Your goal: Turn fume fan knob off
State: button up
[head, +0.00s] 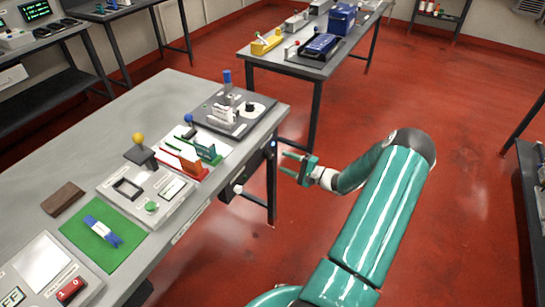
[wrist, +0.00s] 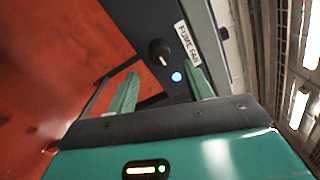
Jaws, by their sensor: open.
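The fume fan knob (wrist: 160,51) is round and black with a white pointer mark, on a dark panel beside a white label (wrist: 187,43) that reads like FUME FAN. A lit blue light (wrist: 176,77) sits next to it. In the head view the dark panel (head: 269,153) is at the table's right end, with the blue light (head: 273,144) on it. My gripper (head: 286,165) is open and empty, just right of that panel. In the wrist view my gripper (wrist: 162,68) has its fingers apart, with the knob ahead between the tips, apart from them.
The grey table (head: 165,95) carries a dark fixture plate (head: 213,117), a green mat (head: 80,238) and several small devices. Another knob (head: 238,189) is on its front edge. A second table (head: 290,60) stands behind. The red floor (head: 450,130) right of my gripper is clear.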

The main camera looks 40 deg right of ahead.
aim_at(271, 156)
jog(key=x, duration=0.6)
jog(key=shift+w+a, duration=0.2)
jog(key=shift+w, duration=0.05)
jog(key=c, duration=1)
jog(key=shift+o, duration=0.2)
